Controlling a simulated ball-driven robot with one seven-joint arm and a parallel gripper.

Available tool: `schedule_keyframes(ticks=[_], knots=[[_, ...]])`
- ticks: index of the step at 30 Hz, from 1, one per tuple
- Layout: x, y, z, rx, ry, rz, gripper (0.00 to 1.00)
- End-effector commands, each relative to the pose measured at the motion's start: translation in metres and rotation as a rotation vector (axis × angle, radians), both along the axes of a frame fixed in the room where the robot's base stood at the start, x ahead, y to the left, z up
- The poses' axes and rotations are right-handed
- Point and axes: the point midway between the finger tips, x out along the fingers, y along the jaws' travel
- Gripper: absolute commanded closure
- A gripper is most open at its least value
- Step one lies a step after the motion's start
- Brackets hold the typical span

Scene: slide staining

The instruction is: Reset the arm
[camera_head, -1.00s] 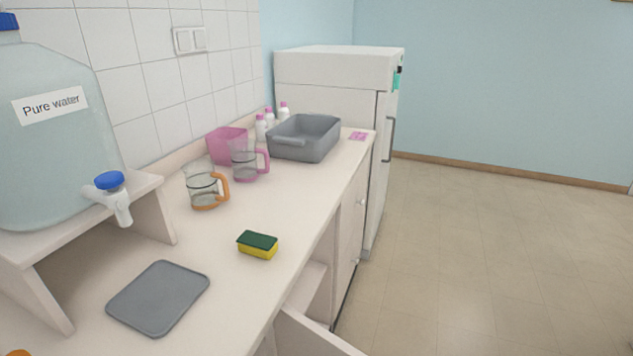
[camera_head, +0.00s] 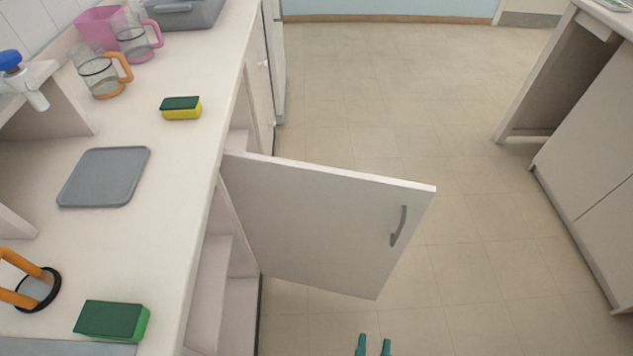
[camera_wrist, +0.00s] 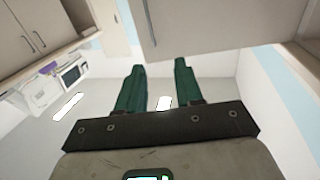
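My gripper (camera_head: 373,346) shows at the bottom edge of the head view as two teal fingertips, apart from each other with only floor seen between them. In the wrist view my gripper (camera_wrist: 160,85) has its two green fingers spread, with nothing between them. It is open and empty. The rest of my arm is out of the head view.
An open cabinet door (camera_head: 320,225) juts from the counter (camera_head: 150,215) over the floor, just beyond my gripper. A grey mat (camera_head: 104,177), sponge (camera_head: 181,108) and mugs stand on the counter. Floor (camera_head: 400,120) is clear toward the right-hand cabinets (camera_head: 600,150).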

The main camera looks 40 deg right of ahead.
Motion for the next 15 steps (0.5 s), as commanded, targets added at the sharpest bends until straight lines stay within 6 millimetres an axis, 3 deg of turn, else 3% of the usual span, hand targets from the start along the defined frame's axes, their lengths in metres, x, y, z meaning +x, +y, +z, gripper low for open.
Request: schedule_keyframes(ticks=[15], knots=[[0.051, -0.015, -0.017, 0.097, 0.075, 0.346, 0.64]])
